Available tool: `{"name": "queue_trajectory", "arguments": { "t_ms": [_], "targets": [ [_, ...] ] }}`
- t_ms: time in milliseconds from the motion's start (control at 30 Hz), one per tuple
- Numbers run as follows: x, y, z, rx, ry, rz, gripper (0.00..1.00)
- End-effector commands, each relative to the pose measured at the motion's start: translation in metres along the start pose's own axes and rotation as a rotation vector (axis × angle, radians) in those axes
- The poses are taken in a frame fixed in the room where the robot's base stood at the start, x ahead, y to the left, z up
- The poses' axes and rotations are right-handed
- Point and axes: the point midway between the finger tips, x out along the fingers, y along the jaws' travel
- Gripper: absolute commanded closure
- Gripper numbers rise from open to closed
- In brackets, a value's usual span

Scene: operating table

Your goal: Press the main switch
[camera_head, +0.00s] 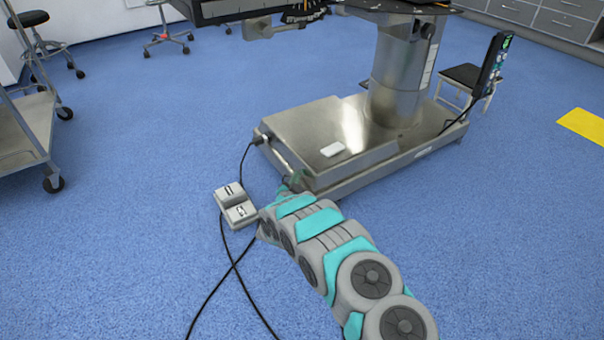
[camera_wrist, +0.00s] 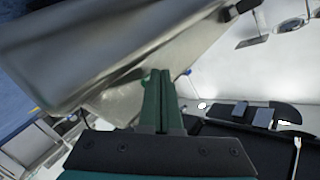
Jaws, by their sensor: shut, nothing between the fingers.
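The operating table's steel base (camera_head: 300,125) stands on the blue floor in the head view. My arm reaches from the lower right to its near end. My gripper (camera_head: 294,183) is low by the near left corner of the base, partly hidden by my arm. In the wrist view my gripper (camera_wrist: 158,73) has its two green fingers together, with nothing between them. A large grey metal surface (camera_wrist: 90,45) fills the upper left beyond the fingertips. I cannot make out the main switch for certain, nor whether the fingertips touch the base.
A two-part foot pedal (camera_head: 236,206) with black cables lies on the floor left of my gripper. A hand control (camera_head: 491,66) hangs at the right.

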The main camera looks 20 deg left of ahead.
Motion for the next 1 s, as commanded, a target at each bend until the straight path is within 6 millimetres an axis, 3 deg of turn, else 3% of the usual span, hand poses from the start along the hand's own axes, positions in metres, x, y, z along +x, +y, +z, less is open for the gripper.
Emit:
{"name": "queue_trajectory", "arguments": {
  "t_ms": [433,1000],
  "targets": [
    [-0.005,-0.005,0.004,0.0,-0.001,-0.001,1.0],
    [-0.04,-0.031,0.028,0.0,0.001,-0.002,1.0]
  ]
}}
